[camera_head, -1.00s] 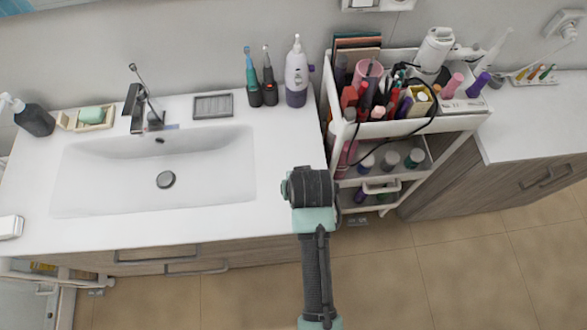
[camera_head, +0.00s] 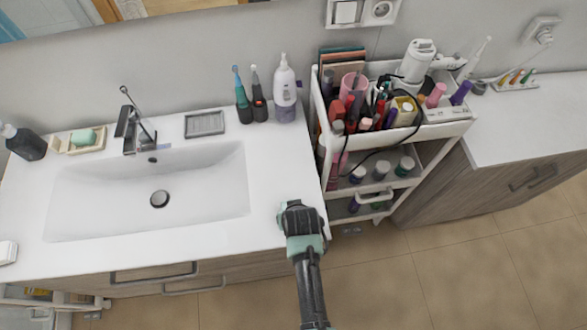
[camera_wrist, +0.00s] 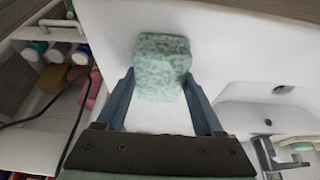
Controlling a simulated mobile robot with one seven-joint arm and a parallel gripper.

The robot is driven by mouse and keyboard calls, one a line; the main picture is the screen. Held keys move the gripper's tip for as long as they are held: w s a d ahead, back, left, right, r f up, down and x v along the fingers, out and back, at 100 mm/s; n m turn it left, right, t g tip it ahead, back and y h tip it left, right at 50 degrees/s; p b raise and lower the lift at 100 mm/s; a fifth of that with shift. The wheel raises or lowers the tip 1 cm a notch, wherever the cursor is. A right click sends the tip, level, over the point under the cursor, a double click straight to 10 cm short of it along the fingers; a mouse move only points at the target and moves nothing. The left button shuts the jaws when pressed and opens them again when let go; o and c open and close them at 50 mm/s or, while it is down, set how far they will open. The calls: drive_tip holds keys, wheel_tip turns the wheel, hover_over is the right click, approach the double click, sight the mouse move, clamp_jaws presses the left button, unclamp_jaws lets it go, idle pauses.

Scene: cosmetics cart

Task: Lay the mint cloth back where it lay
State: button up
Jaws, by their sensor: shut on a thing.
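The mint cloth (camera_wrist: 162,62) is a small, rumpled, pale green piece in the wrist view. It lies between the two fingertips of my gripper (camera_wrist: 158,78), which is shut on it. White countertop shows behind it; I cannot tell whether the cloth touches it. In the head view my gripper (camera_head: 292,208) is over the right front part of the white washbasin counter (camera_head: 262,185), right of the sink. My wrist hides most or all of the cloth there.
The sink (camera_head: 150,195) and tap (camera_head: 130,130) are to the left. A crowded cosmetics cart (camera_head: 440,133) stands close on the right. A soap bottle (camera_head: 285,90), two toothbrushes (camera_head: 250,100) and a grey dish (camera_head: 205,124) line the back. The counter between them and my gripper is clear.

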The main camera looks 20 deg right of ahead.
drive_tip(key=shift+f, duration=0.2)
drive_tip(key=o, duration=1.2)
drive_tip(key=shift+r, duration=0.15)
drive_tip(key=v, duration=1.2)
